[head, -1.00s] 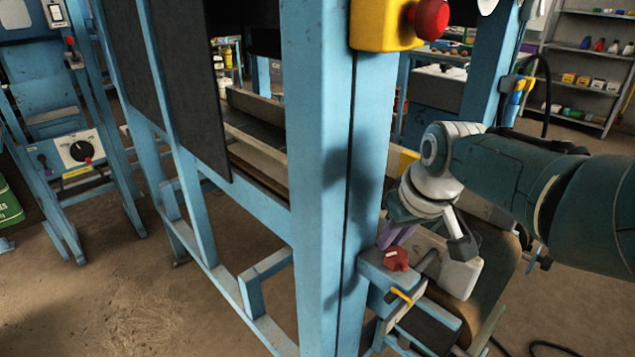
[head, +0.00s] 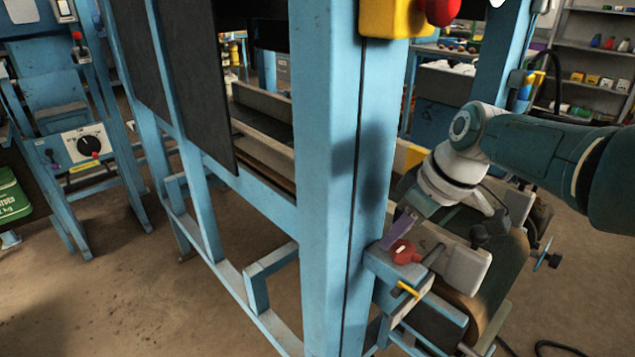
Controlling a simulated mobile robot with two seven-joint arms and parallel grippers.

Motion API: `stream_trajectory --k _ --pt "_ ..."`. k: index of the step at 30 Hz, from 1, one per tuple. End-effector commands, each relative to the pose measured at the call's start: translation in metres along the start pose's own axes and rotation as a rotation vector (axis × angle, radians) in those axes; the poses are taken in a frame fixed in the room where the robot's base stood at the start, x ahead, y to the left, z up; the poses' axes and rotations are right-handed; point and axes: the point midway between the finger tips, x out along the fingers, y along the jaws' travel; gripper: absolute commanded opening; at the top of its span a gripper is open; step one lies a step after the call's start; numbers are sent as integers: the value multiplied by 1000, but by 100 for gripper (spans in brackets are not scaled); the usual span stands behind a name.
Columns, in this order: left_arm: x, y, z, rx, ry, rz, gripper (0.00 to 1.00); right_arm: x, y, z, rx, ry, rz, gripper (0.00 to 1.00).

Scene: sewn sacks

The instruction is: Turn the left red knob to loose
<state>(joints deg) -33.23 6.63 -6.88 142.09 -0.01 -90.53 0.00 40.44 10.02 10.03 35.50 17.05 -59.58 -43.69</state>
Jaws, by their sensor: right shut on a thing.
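A red knob (head: 404,252) with a small white mark sits on a blue bracket (head: 385,266) on the side of the thick blue post. My right gripper (head: 399,234) reaches down to it from the upper right, with a purple part showing at its fingertips. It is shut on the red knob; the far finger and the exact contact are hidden. My left gripper is not in view.
A yellow box (head: 385,18) with a red button (head: 441,10) is above on the post (head: 325,180). A yellow-tipped lever (head: 407,290) is just below the knob. A grey-white block (head: 466,270) stands close at right. A black dial (head: 89,145) is far left.

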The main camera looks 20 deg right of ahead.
Motion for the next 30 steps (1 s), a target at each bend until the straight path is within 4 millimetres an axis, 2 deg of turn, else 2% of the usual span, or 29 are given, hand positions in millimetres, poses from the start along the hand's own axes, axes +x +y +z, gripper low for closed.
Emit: stream_trajectory --k 1,9,10,20,30 --pt "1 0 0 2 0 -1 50 3 -1 10 -4 -24 -4 0" --pt "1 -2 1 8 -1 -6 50 3 0 10 -3 -24 -2 0" --pt "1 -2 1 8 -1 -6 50 3 0 10 -3 -24 -2 20" --pt "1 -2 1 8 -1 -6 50 2 0 7 -2 -18 -1 57" --pt "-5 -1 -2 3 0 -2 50 -5 0 3 -1 -9 1 58"
